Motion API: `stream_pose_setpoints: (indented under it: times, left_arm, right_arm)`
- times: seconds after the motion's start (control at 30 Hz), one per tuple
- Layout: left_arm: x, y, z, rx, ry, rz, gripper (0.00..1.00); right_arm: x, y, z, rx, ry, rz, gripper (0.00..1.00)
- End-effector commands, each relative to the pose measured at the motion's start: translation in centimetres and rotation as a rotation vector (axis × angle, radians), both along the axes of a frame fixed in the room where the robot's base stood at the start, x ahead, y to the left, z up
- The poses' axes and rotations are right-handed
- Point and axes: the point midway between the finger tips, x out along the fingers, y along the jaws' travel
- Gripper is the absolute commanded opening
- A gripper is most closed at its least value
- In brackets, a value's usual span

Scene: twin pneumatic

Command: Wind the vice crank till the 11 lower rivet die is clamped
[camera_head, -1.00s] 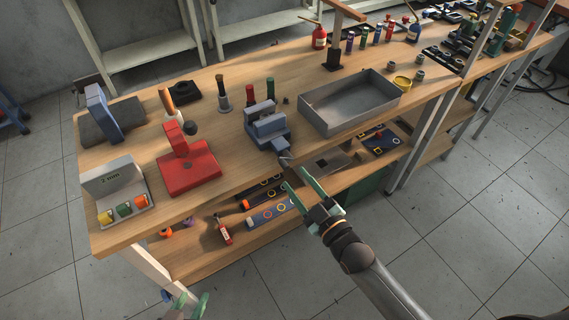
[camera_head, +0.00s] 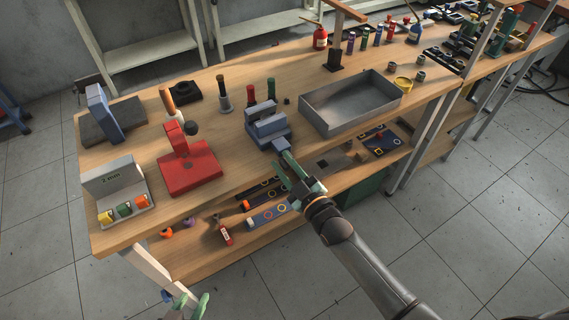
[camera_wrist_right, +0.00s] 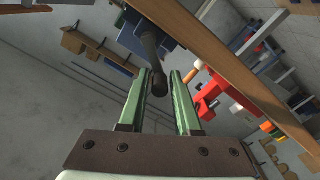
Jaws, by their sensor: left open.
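The blue-grey vice (camera_head: 267,126) stands at the front edge of the wooden bench; its blue body also shows at the top of the right wrist view (camera_wrist_right: 146,38). The dark vice crank (camera_wrist_right: 158,80) has its rounded handle end between the fingers of my right gripper (camera_wrist_right: 166,84), with gaps visible beside it. In the head view my right gripper (camera_head: 287,160) is just in front of the vice and covers most of the crank. I cannot make out the 11 lower rivet die between the jaws. My left gripper (camera_head: 194,306) is open and empty at the bottom, below the bench.
Several tools stand behind. A lower shelf (camera_head: 188,257) holds boxes and a red bottle.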

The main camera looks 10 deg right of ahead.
Motion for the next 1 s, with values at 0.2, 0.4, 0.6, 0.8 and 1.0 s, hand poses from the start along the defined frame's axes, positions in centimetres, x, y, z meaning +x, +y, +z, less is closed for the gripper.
stream_pose_setpoints:
  times: [0.2,0.4,0.6,0.8,1.0]
  left_arm:
    - [0.00,0.01,0.00,0.000,0.000,0.000,0.50]
    - [0.00,0.01,0.00,0.000,0.000,0.000,0.50]
    - [-0.01,0.00,0.01,0.000,0.000,0.000,0.50]
    - [0.00,0.01,0.73,0.000,0.000,0.000,0.50]
    - [0.01,0.00,0.67,0.000,0.000,0.000,0.50]
  right_arm:
    - [-0.02,-0.03,-0.01,0.000,0.000,0.000,0.06]
    - [-0.04,-0.02,-0.03,0.000,0.000,0.000,0.00]
    - [-0.05,-0.02,-0.04,0.000,0.002,0.000,0.00]
    - [0.04,-0.29,0.39,0.081,0.032,0.001,0.00]
    - [0.04,-0.33,0.26,0.110,0.043,0.001,0.00]
